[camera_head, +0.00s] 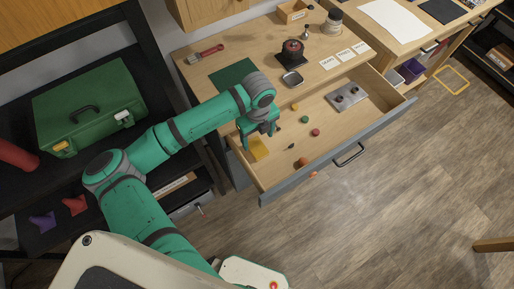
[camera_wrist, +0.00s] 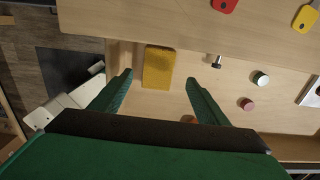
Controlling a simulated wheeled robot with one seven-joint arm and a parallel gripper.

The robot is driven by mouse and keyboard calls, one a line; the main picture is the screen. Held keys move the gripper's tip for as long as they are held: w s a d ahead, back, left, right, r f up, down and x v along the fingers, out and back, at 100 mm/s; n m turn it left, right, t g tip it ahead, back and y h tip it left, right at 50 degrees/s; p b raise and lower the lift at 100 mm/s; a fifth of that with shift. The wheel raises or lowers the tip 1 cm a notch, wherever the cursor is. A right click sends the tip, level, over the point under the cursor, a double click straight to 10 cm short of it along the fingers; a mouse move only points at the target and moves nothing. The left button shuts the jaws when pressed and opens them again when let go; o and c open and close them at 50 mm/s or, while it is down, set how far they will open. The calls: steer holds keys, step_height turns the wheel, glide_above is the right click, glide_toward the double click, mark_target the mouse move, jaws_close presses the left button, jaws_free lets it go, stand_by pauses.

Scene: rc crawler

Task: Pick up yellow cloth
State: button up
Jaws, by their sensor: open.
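The yellow cloth (camera_head: 259,148) lies flat in the left end of the open drawer (camera_head: 330,136), close to the drawer's left wall. In the wrist view the cloth (camera_wrist: 158,68) is a yellow rectangle, ahead of the fingertips and between their lines, nearer the left finger. My gripper (camera_head: 258,140) is above the left part of the drawer, beside the cloth in the head view. In the wrist view my gripper (camera_wrist: 160,82) has its two green fingers spread wide, with nothing between them. The cloth's near edge shows clear of the fingers.
Several small items share the drawer, including a red one (camera_head: 316,132), a green one (camera_head: 305,119) and a metal plate (camera_head: 347,97). An orange item (camera_head: 312,173) is at the drawer's front. The tabletop (camera_head: 235,55) overhangs behind. A green toolbox (camera_head: 88,108) stands at left.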

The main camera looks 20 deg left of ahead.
mark_target(257, 147)
steer(key=shift+s+f, duration=0.2)
steer(key=shift+f, duration=2.45)
steer(key=c, duration=1.1)
